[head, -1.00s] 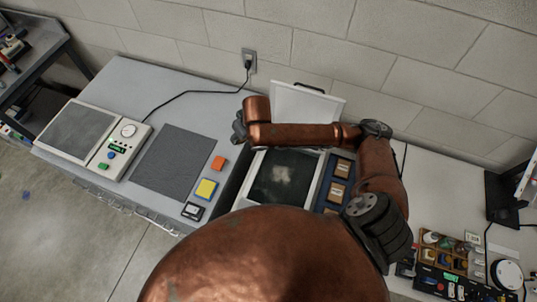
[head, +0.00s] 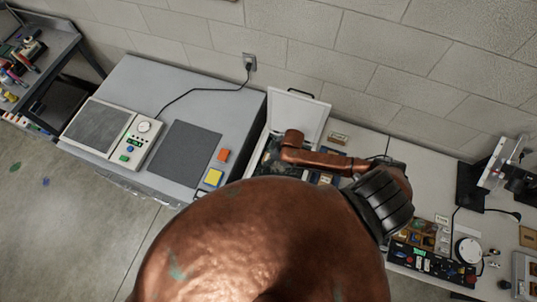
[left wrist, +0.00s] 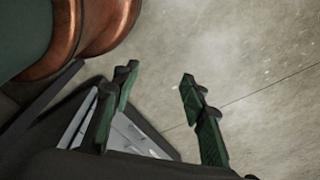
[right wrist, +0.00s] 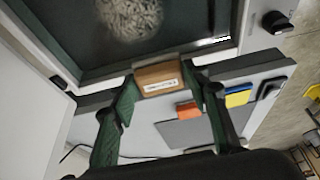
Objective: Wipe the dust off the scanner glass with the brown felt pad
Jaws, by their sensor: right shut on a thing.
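The scanner glass (right wrist: 85,30) is dark, with a pale dust patch (right wrist: 130,14) at the top of the right wrist view. My right gripper (right wrist: 168,82) is shut on the brown felt pad (right wrist: 158,76), a small block with a white label. In that view the pad overlaps the scanner's frame beside the glass; whether it touches is unclear. In the head view the right gripper (head: 270,157) is over the scanner, and the arm hides most of the glass. The white lid (head: 298,115) stands raised. My left gripper (left wrist: 160,105) is open and empty above the floor.
Left of the scanner lie a dark mat (head: 184,152), an orange block (head: 223,155) and a yellow block (head: 213,177). A control panel device (head: 134,139) stands farther left. A brown labelled block (head: 338,138) lies right of the lid. The right table end is cluttered.

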